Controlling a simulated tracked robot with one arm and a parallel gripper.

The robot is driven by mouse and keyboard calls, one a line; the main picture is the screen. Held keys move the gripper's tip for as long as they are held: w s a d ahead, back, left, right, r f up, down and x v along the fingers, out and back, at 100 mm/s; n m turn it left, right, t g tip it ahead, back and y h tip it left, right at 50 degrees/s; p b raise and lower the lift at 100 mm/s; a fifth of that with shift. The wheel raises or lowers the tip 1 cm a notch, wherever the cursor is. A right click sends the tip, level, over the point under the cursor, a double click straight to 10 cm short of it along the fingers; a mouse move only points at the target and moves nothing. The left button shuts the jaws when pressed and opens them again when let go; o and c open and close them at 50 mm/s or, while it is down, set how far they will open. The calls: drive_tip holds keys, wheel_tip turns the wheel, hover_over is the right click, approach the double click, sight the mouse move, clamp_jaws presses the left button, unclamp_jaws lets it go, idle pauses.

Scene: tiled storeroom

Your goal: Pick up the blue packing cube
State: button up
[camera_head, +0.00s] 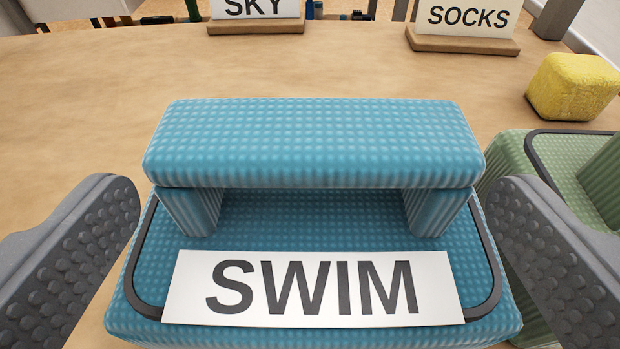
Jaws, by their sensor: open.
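The blue packing cube (335,218) sits on a wooden table in the middle of the view. It has a thick blue handle (315,145) across its top and a white label reading SWIM (313,288) on its near side. My gripper (315,215) is open, with one grey studded finger at the left of the cube and one at the right. The handle lies between the fingers, and nothing is gripped. Whether the fingers touch the cube's sides cannot be told. The cube's lower part is cut off by the bottom edge.
A green packing cube (540,155) stands close at the right, partly behind my right finger. A yellow block (572,87) lies behind it. Signs reading SKY (254,8) and SOCKS (468,18) stand on wooden bases at the back. The table (90,100) is clear at the left.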

sight(314, 129)
drive_tip(key=shift+b+x, duration=0.7)
drive_tip(key=shift+x, duration=2.5)
drive_tip(key=shift+r, duration=0.2)
drive_tip(key=c, duration=1.1)
